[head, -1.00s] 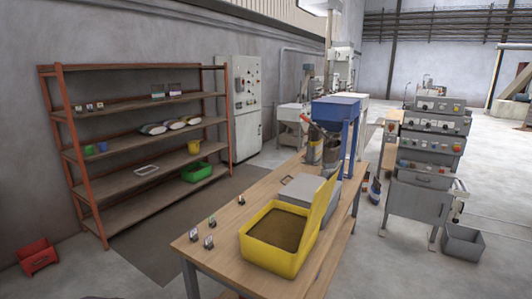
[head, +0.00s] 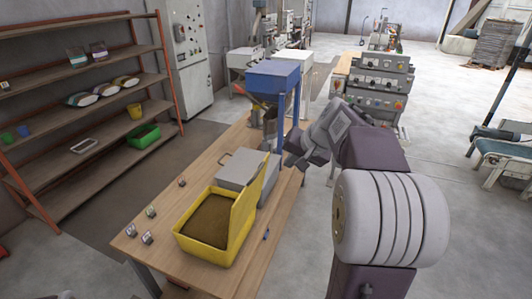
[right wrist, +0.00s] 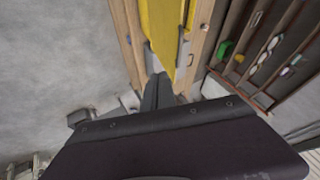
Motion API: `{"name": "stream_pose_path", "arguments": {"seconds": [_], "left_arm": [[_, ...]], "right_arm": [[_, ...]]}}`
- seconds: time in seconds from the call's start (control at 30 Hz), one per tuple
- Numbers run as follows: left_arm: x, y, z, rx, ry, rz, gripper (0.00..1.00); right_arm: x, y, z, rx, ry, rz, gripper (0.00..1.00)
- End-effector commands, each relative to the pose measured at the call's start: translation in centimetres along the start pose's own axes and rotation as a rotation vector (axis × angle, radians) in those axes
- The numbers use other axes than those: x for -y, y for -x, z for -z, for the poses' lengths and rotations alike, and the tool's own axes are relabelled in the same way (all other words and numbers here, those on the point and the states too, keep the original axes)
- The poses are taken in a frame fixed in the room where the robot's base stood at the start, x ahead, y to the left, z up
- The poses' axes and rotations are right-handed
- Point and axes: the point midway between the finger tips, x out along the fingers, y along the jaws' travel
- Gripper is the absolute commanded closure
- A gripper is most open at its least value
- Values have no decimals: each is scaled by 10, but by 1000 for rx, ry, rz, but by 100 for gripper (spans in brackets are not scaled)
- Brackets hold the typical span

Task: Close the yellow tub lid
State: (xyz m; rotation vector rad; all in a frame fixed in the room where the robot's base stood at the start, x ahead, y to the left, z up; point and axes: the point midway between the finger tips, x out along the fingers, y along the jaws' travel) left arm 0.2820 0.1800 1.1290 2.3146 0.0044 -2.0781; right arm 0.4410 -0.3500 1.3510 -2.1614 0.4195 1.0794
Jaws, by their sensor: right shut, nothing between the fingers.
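The yellow tub (head: 207,246) stands on the wooden table and is full of brown pellets. Its yellow lid (head: 245,205) is open and stands tilted up along the tub's right side. My right gripper (head: 290,161) is shut and empty, above the table's right edge, beyond the lid and to its right. In the right wrist view the shut fingers (right wrist: 158,85) point toward the yellow lid (right wrist: 163,30), apart from it as far as I can tell. My left gripper is not in view.
A grey lidded box (head: 238,170) stands just behind the tub. Several small tagged items (head: 151,212) lie on the table's left part, and a small blue item (head: 266,234) lies right of the tub. A blue hopper (head: 272,77) stands at the table's far end.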

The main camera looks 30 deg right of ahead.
Motion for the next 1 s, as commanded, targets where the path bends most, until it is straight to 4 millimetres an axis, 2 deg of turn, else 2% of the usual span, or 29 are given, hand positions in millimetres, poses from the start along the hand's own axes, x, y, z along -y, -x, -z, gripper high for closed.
{"name": "stream_pose_path", "arguments": {"seconds": [0.17, 0.6, 0.7, 0.8, 1.0], "left_arm": [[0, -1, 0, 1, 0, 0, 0], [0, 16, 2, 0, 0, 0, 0], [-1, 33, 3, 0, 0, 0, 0], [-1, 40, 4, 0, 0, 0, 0], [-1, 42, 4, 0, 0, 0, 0]], "right_arm": [[-1, -12, -2, 4, 0, -1, 100], [-1, -104, -3, 7, 1, -3, 100], [18, -108, -1, 6, 5, -2, 100], [27, -115, -1, 5, 5, -2, 100], [34, -122, -3, 2, 2, -2, 100]]}}
